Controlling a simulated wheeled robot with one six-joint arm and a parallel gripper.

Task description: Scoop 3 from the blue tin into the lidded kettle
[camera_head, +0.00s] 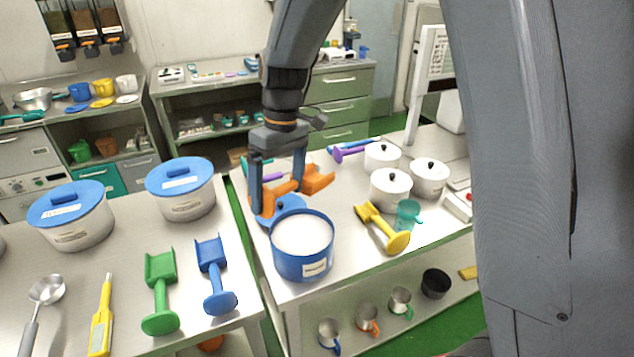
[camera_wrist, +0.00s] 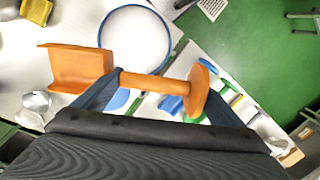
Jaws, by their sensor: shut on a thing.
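My gripper (camera_head: 278,188) is shut on the handle of an orange scoop (camera_head: 318,180), which it holds above and behind the blue tin (camera_head: 302,268). The tin is open, with white contents below its rim. A blue lid (camera_head: 262,207) lies behind it, partly hidden. In the wrist view, my gripper (camera_wrist: 160,86) holds the scoop (camera_wrist: 82,70) crosswise, its tray left and round end right. The tray shows no clear load there. The tin's blue rim (camera_wrist: 103,28) shows beyond the handle. Three white lidded pots (camera_head: 390,190) with black knobs stand right of the tin; which is the kettle I cannot tell.
A yellow scoop (camera_head: 382,228) and a teal cup (camera_head: 408,214) lie between tin and pots. Two blue-lidded containers (camera_head: 180,190), green (camera_head: 160,292) and blue (camera_head: 215,275) scoops occupy the left table. Metal mugs (camera_head: 368,318) stand on the lower shelf.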

